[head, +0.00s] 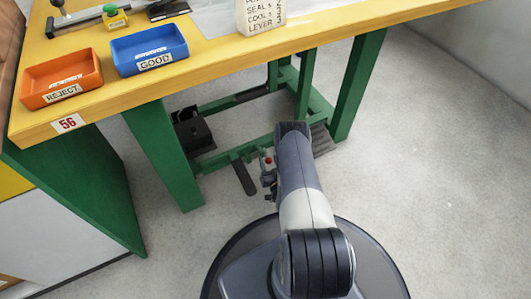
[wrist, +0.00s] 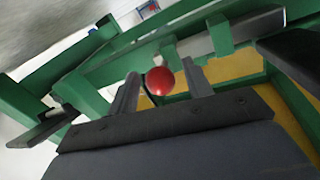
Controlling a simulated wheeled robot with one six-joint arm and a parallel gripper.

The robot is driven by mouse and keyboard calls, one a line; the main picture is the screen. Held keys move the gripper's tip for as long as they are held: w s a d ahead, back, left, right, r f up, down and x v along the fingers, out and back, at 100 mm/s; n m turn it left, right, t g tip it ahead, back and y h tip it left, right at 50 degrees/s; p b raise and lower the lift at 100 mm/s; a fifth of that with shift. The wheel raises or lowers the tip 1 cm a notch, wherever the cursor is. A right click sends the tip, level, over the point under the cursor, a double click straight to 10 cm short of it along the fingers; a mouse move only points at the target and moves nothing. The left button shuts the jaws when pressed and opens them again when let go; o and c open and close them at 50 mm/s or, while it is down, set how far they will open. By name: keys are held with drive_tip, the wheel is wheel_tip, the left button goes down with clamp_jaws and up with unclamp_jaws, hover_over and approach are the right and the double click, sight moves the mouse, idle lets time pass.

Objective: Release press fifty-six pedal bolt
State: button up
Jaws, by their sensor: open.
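The press bench carries a 56 tag (head: 68,123) on its front edge. Below it, a small red ball knob (head: 268,160), seemingly the pedal bolt's handle, sits at the green lower frame (head: 235,152). In the wrist view the red knob (wrist: 160,82) shows between my two fingers, with a gap on each side. My gripper (wrist: 161,72) is open and empty; in the head view my gripper (head: 269,180) is low beside the knob, partly hidden by my arm. The bolt's shaft is not clearly visible. A dark ribbed pedal plate (head: 322,140) lies right of my arm.
Green bench legs (head: 168,155) stand left and right (head: 357,88) of the lower frame. A black box (head: 193,130) sits beneath. On the yellow top are an orange REJECT tray (head: 60,88) and a blue GOOD tray (head: 150,60). The grey floor at right is clear.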

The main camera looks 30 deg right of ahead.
drive_tip(key=shift+w, duration=0.3)
clamp_jaws()
idle(0.5)
drive_tip(key=shift+d, duration=0.2)
